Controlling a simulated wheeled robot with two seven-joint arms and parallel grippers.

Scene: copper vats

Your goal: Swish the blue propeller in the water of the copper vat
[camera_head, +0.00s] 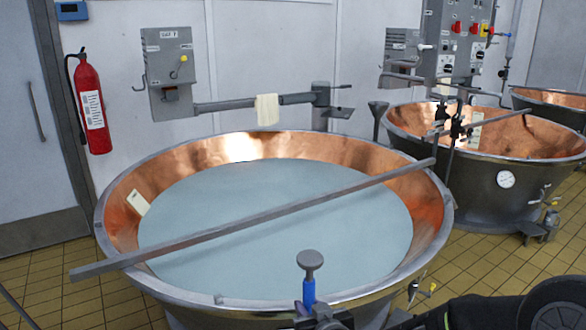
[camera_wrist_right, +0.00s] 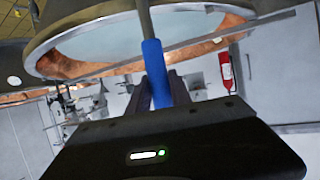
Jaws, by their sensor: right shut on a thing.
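The large copper vat (camera_head: 120,195) stands in front of me, full of pale blue-grey water (camera_head: 330,225). My right gripper (camera_head: 318,316) is at the bottom of the head view, by the vat's near rim. It is shut on the blue propeller (camera_head: 309,291), whose blue grip stands upright with a grey stem and round grey knob above it. In the right wrist view the blue grip (camera_wrist_right: 157,75) sits between the fingers, and a grey rod runs on past the top edge. The propeller's far end is hidden. My left gripper is out of view.
A long grey bar (camera_head: 255,215) lies across the vat, rim to rim. A wall arm (camera_head: 250,103) with a cloth (camera_head: 267,109) reaches behind the vat. A second copper vat (camera_head: 490,175) stands to the right. A fire extinguisher (camera_head: 90,105) hangs at left.

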